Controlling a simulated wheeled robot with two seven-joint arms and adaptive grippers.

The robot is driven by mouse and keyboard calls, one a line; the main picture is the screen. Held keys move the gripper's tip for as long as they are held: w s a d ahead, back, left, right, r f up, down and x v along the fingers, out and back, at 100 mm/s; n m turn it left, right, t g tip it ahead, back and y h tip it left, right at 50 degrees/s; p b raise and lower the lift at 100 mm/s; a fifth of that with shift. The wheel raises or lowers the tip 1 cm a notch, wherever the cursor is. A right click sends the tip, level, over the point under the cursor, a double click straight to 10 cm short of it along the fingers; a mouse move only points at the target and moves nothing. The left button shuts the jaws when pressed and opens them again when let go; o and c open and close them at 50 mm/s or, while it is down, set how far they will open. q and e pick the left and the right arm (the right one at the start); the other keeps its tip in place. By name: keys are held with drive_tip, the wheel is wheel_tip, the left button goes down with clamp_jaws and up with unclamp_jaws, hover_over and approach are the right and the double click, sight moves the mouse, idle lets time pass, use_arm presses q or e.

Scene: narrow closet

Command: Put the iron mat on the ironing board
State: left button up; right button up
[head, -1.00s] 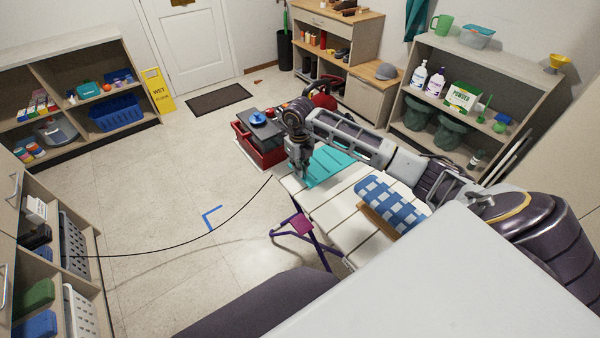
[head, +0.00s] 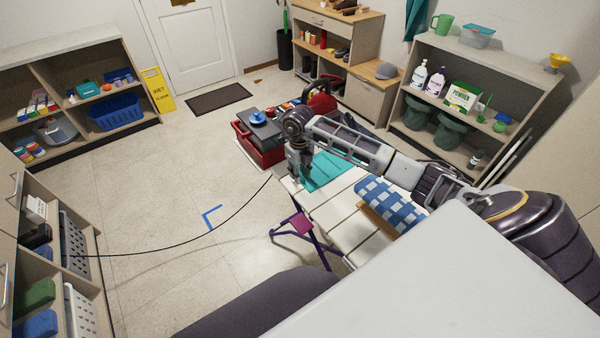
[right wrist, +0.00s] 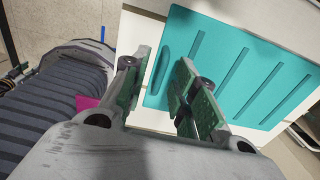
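The teal iron mat (head: 330,172) lies on the far end of the white ironing board (head: 332,215). In the right wrist view the mat (right wrist: 235,68) looks flat, with a slot near its left edge and long grooves, on the pale board surface (right wrist: 128,40). My right gripper (head: 298,178) is over the mat's left side in the head view. In the right wrist view my right gripper's fingers (right wrist: 160,92) are apart with nothing held between them, near the mat's slotted edge. I cannot tell whether they touch the mat. My left gripper is not in view.
A blue-and-white checked roll (head: 390,203) lies on the board's nearer part. A red toolbox (head: 258,148) stands on the floor beyond the board. A black cord (head: 170,253) stretches across on the left. Shelves line the sides; the floor at left is mostly clear.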

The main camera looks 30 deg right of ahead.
wheel_tip(320, 180, up, 12)
idle(1.0)
idle(0.5)
